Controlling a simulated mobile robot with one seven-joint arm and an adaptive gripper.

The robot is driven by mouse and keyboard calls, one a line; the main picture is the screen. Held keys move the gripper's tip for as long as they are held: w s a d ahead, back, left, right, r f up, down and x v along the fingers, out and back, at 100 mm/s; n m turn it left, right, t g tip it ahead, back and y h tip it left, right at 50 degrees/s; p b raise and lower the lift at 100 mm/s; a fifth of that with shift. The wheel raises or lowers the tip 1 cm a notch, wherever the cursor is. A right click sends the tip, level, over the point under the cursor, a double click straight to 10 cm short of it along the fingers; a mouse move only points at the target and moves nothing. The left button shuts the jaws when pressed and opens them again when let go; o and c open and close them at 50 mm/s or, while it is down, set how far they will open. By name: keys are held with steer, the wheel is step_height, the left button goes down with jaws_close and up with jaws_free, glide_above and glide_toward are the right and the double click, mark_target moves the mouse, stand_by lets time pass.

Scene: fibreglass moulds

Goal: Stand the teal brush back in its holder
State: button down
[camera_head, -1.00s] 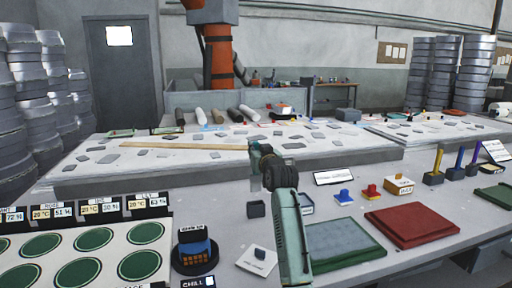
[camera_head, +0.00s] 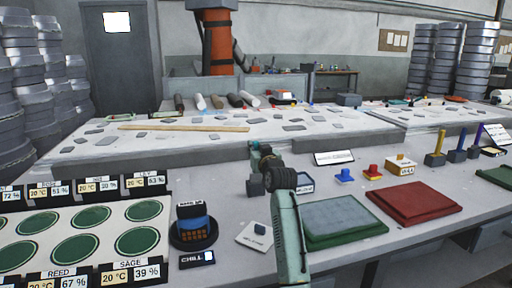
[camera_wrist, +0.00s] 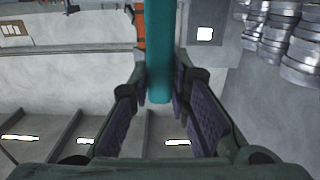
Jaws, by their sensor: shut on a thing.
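The teal brush shows in the wrist view as a long teal handle (camera_wrist: 160,50) between the two finger pads. My gripper (camera_wrist: 160,88) is shut on it. A small dark block (camera_head: 256,187) stands on the near table just below the gripper in the picture. It looks like an empty holder, but its top is too small to tell.
A yellow brush (camera_head: 441,141) stands upright in a dark block at the right, beside other upright ones. A green tray (camera_head: 345,235) and a red tray (camera_head: 425,213) lie on the near table. A white card (camera_head: 255,236) and a dark round-based device (camera_head: 193,228) stand left of my arm.

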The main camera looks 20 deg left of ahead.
steer(key=shift+f, duration=0.3)
stand_by(0.4)
steer(key=shift+f+b, duration=0.3)
steer(key=shift+f, duration=0.05)
stand_by(0.4)
steer(key=c, duration=1.4)
jaws_free()
steer(key=shift+c, duration=0.2)
steer(key=v, duration=1.2)
